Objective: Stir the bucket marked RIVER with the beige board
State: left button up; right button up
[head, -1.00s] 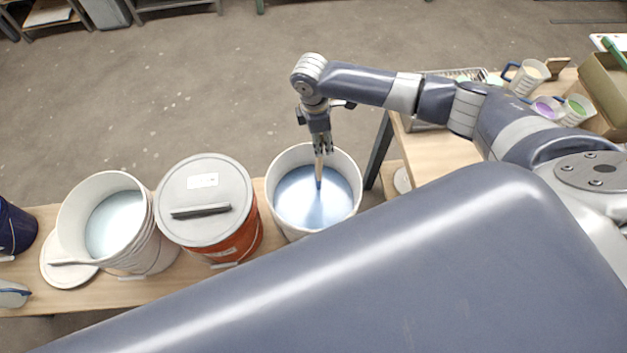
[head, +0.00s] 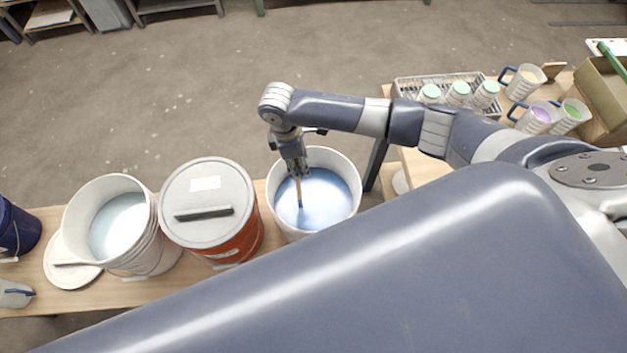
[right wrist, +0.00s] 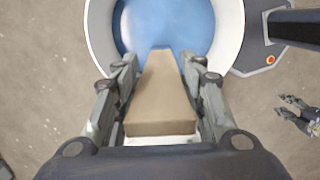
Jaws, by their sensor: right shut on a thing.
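My right gripper (head: 296,172) is over the open bucket of blue glaze (head: 337,203), shut on the beige board (head: 299,193). The board points down and its lower end is in the blue glaze, left of the bucket's middle. In the right wrist view the board (right wrist: 160,97) lies between both fingers (right wrist: 160,92), with the blue glaze (right wrist: 165,25) beyond its far end. No bucket marking can be read, so I cannot tell which one is RIVER.
Left of the blue-glaze bucket stand a lidded orange bucket (head: 240,239) and an open bucket with pale glaze (head: 118,226). A round lid (head: 72,272) and a dark blue bucket (head: 17,232) are further left. Jugs (head: 524,82) and a wire basket (head: 405,95) are on the right table.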

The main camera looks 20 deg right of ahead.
jog(key=shift+s+d, duration=1)
jog(key=shift+d, duration=0.95)
notch_tip(320, 180, up, 23)
jog(key=shift+r, duration=0.15)
dwell(0.8)
jog(key=shift+r, duration=2.45)
